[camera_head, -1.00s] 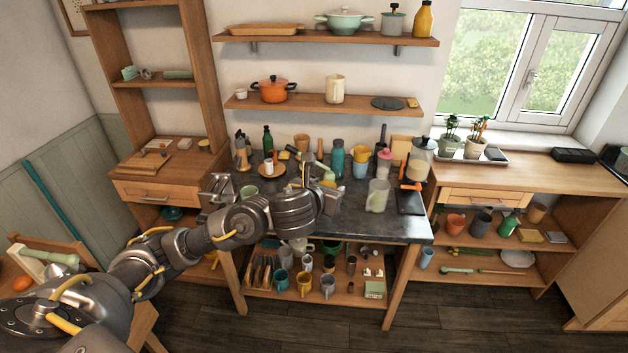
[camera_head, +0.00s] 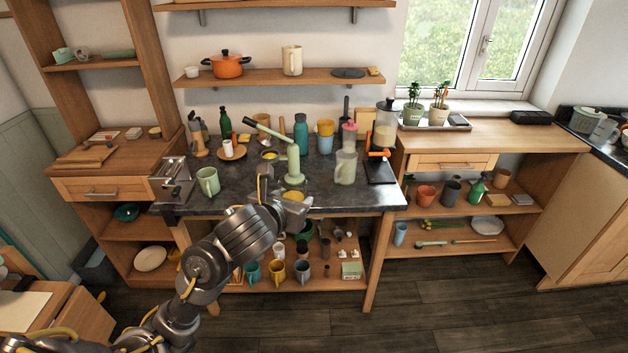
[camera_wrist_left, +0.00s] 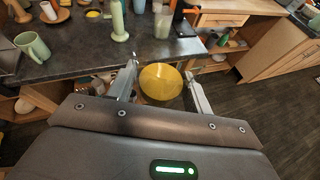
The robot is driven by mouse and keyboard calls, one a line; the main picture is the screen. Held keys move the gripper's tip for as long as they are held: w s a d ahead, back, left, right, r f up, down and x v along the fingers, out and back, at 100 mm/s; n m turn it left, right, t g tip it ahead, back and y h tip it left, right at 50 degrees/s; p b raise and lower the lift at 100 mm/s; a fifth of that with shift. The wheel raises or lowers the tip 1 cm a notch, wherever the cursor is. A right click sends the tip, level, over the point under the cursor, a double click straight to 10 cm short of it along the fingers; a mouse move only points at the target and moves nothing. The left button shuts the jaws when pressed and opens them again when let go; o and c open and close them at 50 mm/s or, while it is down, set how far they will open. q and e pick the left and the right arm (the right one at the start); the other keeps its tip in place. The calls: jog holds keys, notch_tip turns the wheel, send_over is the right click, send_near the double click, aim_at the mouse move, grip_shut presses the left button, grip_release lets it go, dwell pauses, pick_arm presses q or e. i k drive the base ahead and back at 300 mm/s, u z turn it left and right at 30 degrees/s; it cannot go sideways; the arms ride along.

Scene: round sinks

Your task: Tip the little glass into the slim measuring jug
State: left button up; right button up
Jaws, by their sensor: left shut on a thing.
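My left gripper (camera_head: 290,197) is near the worktop's front edge, in front of the pale green juicer-like stand (camera_head: 293,165). It is shut on a small round yellow thing (camera_wrist_left: 161,84), which appears to be the little glass with yellow contents; its yellow also shows in the head view (camera_head: 293,196). Its walls are hard to make out. A tall, pale, translucent jug (camera_head: 346,166), seemingly the slim measuring jug, stands upright on the worktop, right of and beyond the gripper. It also shows in the left wrist view (camera_wrist_left: 162,22). My right gripper is not in view.
The dark worktop (camera_head: 240,183) holds a green mug (camera_head: 208,181) at left. A dark stand with an orange part (camera_head: 380,168) is right of the jug. Bottles and cups line the back.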

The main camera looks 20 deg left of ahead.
aim_at(347, 158)
jog(key=z, duration=0.55)
jog(key=k, duration=0.75)
jog(key=z, duration=1.05)
jog(key=k, duration=0.65)
jog(key=z, duration=0.3)
jog(key=i, duration=1)
jog(key=u, duration=0.3)
jog(key=i, duration=1.7)
jog(key=u, duration=0.65)
jog(key=i, duration=1.4)
jog(key=u, duration=1.55)
jog(key=i, duration=0.75)
jog(key=u, duration=0.9)
